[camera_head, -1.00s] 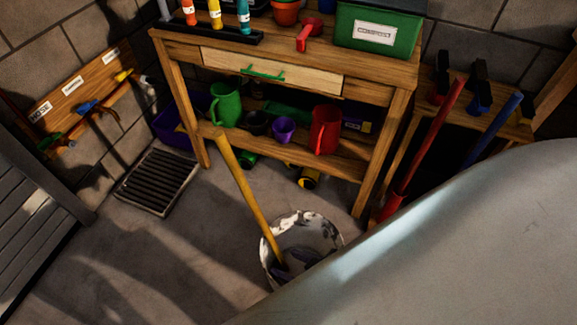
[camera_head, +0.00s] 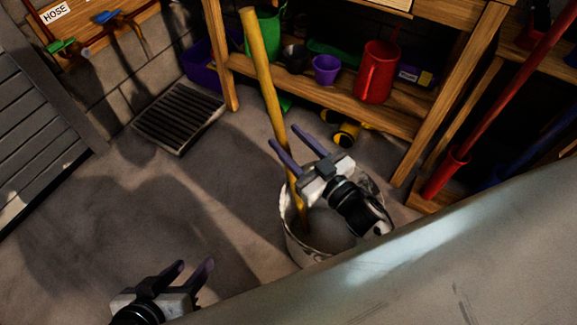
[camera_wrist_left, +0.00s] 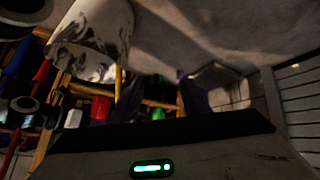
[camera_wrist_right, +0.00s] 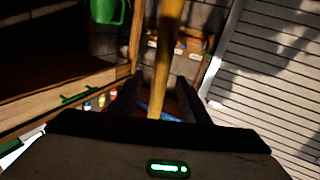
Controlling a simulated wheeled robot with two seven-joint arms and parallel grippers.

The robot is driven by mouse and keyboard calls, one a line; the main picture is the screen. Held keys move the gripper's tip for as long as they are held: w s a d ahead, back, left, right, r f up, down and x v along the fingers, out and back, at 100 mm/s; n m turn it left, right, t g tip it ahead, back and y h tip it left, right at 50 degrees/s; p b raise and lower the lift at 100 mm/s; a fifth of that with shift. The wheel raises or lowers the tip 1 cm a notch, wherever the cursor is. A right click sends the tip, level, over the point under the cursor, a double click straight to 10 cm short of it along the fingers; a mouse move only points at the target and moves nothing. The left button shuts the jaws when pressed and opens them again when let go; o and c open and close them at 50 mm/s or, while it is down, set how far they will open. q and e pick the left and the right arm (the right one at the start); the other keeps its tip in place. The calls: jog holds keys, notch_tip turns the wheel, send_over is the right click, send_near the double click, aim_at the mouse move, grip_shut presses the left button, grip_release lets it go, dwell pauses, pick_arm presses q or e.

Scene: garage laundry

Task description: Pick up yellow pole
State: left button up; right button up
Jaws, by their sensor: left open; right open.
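The yellow pole (camera_head: 266,78) leans up and to the left out of a paint-stained white bucket (camera_head: 308,252); its lower end is inside. My right gripper (camera_head: 284,136) is open above the bucket, with its fingers on either side of the pole in the picture. In the right wrist view the pole (camera_wrist_right: 165,62) runs between the open fingers; whether it touches them I cannot tell. My left gripper (camera_head: 195,265) is open and empty, low over the floor at the bottom left. The left wrist view shows the bucket (camera_wrist_left: 95,40) and part of the pole (camera_wrist_left: 118,80).
A wooden workbench stands behind, its lower shelf (camera_head: 350,110) holding a red jug (camera_head: 377,72) and a purple cup (camera_head: 326,69). A red-handled tool (camera_head: 500,95) leans at the right. A floor grate (camera_head: 180,115) lies at the left. Floor left of the bucket is clear.

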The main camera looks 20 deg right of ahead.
jog(key=b+x, duration=0.2)
jog(key=x, duration=0.5)
jog(key=shift+f, duration=0.3)
jog(key=shift+w, duration=0.15)
grip_shut()
